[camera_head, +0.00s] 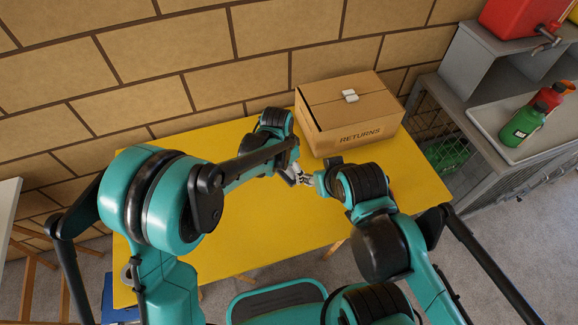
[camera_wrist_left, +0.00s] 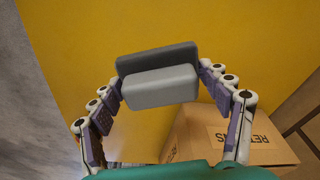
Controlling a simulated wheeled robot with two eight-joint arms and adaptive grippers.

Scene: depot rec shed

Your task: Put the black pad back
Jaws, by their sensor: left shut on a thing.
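The black pad (camera_wrist_left: 158,58) shows in the left wrist view as a dark grey slab with a lighter grey block along its near side. It lies between the purple-lined fingers of my left gripper (camera_wrist_left: 160,83), which is shut on it over the yellow table. In the head view my left gripper (camera_head: 299,176) is small, near the table's middle, in front of the cardboard box. The pad cannot be made out there. My right arm reaches in close by from the right; its fingers cannot be clearly told apart.
A grey unit at right holds a tray (camera_head: 491,117) with green and red bottles. The table's left part is clear.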

